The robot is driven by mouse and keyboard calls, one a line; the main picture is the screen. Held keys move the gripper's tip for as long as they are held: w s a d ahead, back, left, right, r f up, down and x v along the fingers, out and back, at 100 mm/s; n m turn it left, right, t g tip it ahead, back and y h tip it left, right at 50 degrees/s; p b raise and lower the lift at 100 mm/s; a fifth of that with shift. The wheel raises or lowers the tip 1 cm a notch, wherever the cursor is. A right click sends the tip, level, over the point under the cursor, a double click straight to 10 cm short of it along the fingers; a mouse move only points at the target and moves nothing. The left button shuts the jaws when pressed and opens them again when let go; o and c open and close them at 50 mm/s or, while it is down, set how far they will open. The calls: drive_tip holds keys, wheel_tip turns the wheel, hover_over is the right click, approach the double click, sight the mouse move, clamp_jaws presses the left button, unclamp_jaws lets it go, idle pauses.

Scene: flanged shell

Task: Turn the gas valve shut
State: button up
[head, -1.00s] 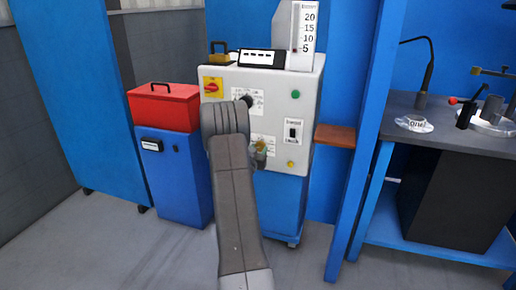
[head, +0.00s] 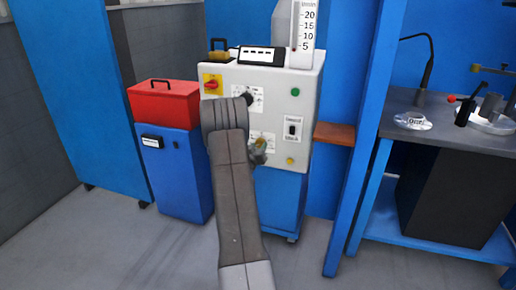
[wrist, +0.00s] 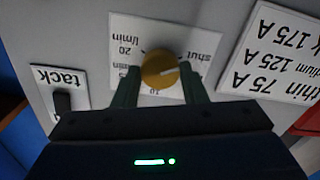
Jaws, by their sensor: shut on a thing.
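The gas valve is a round brass-yellow knob (wrist: 158,63) on a white label plate in the wrist view, which shows the panel upside down. The label reads "20 l/min", "10" and "shut". A pale line on the knob points right, roughly toward the side with "shut". My gripper (wrist: 160,75) is shut on the knob, one dark green finger on each side. In the head view the yellow knob (head: 260,142) shows small beside my arm, on the front of the light grey machine (head: 272,90). My gripper is mostly hidden there.
A "tack" switch (wrist: 62,102) and a current label (wrist: 275,50) flank the knob in the wrist view. A red box (head: 163,104) on a blue cabinet stands left. A brown shelf (head: 334,133), blue post (head: 362,130) and workbench (head: 440,112) are right.

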drive_tip(key=o, duration=1)
drive_tip(key=shift+c, duration=0.2)
drive_tip(key=p+v, duration=0.1)
drive_tip(key=v, duration=1.3)
drive_tip(key=shift+w, duration=0.1)
drive_tip(key=b+x, duration=0.1)
drive_tip(key=x, duration=1.3)
